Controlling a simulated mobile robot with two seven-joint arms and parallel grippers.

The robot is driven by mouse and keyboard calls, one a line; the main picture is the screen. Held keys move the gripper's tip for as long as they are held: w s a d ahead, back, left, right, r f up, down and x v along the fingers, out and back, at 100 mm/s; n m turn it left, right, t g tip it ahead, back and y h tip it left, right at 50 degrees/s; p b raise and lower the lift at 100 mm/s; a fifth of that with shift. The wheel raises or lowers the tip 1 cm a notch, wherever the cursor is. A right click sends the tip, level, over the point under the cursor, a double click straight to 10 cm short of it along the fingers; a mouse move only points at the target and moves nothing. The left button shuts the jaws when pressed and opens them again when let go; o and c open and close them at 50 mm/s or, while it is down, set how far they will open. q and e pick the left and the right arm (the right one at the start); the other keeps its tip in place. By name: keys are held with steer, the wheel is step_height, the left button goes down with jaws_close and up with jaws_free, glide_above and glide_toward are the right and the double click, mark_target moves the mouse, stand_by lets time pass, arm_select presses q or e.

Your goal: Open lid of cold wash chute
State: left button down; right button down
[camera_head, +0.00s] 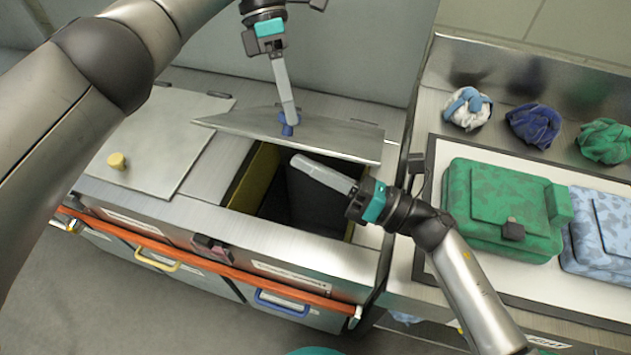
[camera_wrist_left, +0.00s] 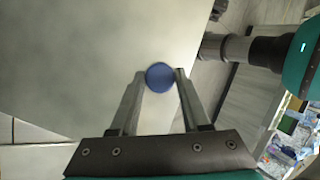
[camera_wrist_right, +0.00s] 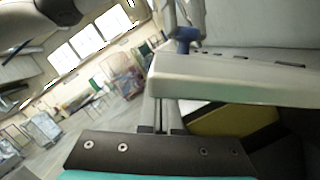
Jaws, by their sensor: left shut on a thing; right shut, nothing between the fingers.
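The cold wash chute lid (camera_head: 335,136) is a grey metal plate with a blue knob (camera_head: 288,130). It is raised and tilted above the chute opening (camera_head: 300,195), which shows dark with a yellow inner wall. My left gripper (camera_head: 287,120) is shut on the blue knob; the left wrist view shows the knob (camera_wrist_left: 160,76) between the fingertips. My right gripper (camera_head: 298,161) is shut and empty, its tips close to the lid's front edge over the opening. In the right wrist view the lid's edge (camera_wrist_right: 240,80) hides the fingertips; I cannot tell whether they touch it.
A second lid with a yellow knob (camera_head: 117,161) lies closed at the left. An orange rail (camera_head: 190,258) runs along the cabinet front. At the right, a counter holds a green bag (camera_head: 490,195), a light blue bag (camera_head: 605,225) and crumpled cloths (camera_head: 533,125).

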mark_target(329, 155)
steer(key=shift+w+r, duration=0.15)
steer(key=shift+r, duration=0.05)
steer(key=shift+w+d+r, duration=0.2)
steer(key=shift+w+r, duration=0.2)
steer(key=shift+r, duration=0.3)
arm_select(q)
steer(key=shift+f, duration=0.1)
arm_select(e)
steer(key=shift+w+d+r, duration=0.1)
steer(key=shift+w+r, duration=0.15)
steer(key=shift+r, duration=0.15)
arm_select(q)
steer(key=c, duration=0.8)
jaws_free()
steer(key=shift+s, duration=0.1)
steer(key=o, duration=0.4)
arm_select(e)
steer(key=shift+s+f, duration=0.1)
steer(key=shift+f, duration=0.05)
